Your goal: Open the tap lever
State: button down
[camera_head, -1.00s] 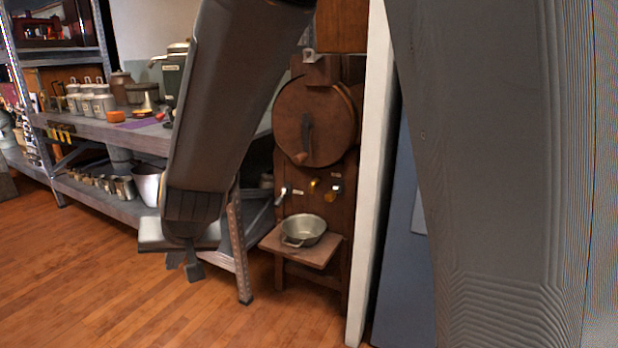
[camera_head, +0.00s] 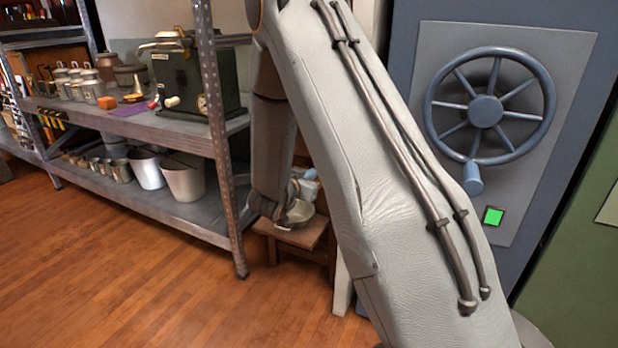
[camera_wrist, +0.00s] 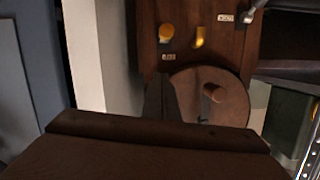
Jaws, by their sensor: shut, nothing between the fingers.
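The wooden tap stand shows in the wrist view, which looks upside down, with a round wooden disc (camera_wrist: 208,95) and peg. A silver tap lever (camera_wrist: 255,8) is cut by the top edge, beside two yellow fittings (camera_wrist: 166,33) with small labels. In the head view my arm hides most of the stand. A metal pan (camera_head: 299,212) sits on its low wooden shelf (camera_head: 300,236). My gripper (camera_head: 290,190) is at the arm's lower end, close above the pan and partly hidden; its fingers are shut and empty. Contact with the lever cannot be made out.
A metal shelf rack (camera_head: 226,150) with pots and a green machine (camera_head: 190,80) stands left of the stand. A blue-grey door with a handwheel (camera_head: 487,110) is at the right. A dark brown block (camera_wrist: 150,150) fills the bottom of the wrist view. The wooden floor (camera_head: 130,280) is open.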

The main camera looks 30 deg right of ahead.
jog(key=w+d+f+b, duration=0.2)
jog(key=w+d+f, duration=0.2)
jog(key=w+f, duration=0.1)
jog(key=shift+d+f, duration=0.3)
jog(key=shift+d, duration=0.1)
